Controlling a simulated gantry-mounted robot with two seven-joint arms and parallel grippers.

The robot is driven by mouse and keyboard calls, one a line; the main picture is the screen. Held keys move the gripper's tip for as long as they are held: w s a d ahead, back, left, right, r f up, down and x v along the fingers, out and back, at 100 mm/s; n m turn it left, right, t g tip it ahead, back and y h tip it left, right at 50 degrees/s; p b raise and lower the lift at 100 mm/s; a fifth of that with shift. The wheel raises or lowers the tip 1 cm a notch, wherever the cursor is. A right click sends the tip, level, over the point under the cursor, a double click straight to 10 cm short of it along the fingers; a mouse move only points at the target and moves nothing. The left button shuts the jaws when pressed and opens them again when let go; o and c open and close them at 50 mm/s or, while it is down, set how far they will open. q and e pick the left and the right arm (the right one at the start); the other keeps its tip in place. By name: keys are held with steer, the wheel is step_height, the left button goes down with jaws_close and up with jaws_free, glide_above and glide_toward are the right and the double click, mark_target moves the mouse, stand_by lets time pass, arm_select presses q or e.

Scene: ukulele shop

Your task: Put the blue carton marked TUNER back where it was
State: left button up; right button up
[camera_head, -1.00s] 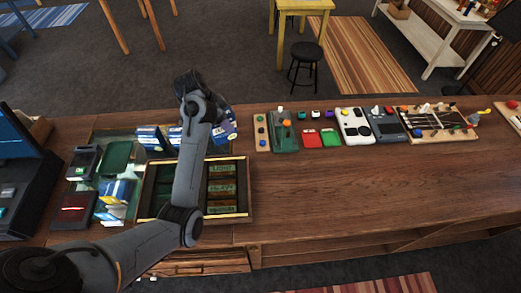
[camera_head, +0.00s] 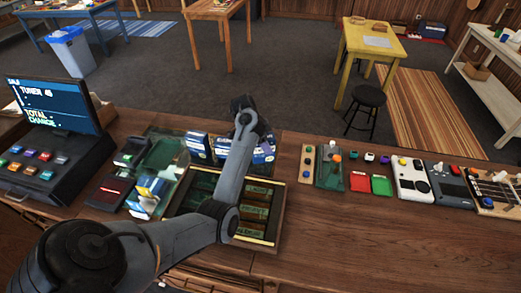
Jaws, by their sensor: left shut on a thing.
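Several blue-and-white cartons stand in a row at the back of the green display area on the counter. Two show left of my left forearm, one (camera_head: 199,145) at the row's left end. Another blue carton (camera_head: 263,152) shows just right of the arm, by my left gripper (camera_head: 246,132). The gripper is over the row, shut on a blue carton; my own arm mostly hides its fingers. I cannot read TUNER on any carton. The register screen (camera_head: 55,104) reads TUNER. My right gripper is not in view.
A dark tray (camera_head: 262,242) with green-labelled compartments lies in front of the row. More small boxes (camera_head: 150,186) stand left of it. Pedals and small gear line the counter at right, including a white pedal (camera_head: 411,178). The counter's front right is bare wood.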

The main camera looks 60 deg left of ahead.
mark_target(260, 149)
arm_select(q)
steer(key=shift+s+a+f, duration=0.1)
steer(key=shift+a+f, duration=0.4)
steer(key=shift+f, duration=0.45)
steer(key=shift+w+a+f, duration=0.1)
steer(key=shift+a+f, duration=0.35)
steer(key=shift+f, duration=0.55)
steer(key=shift+s+a+f, duration=0.1)
steer(key=shift+a+f, duration=0.4)
steer(key=shift+f, duration=0.45)
steer(key=shift+f, duration=0.1)
steer(key=shift+f, duration=0.1)
steer(key=o, duration=1.1)
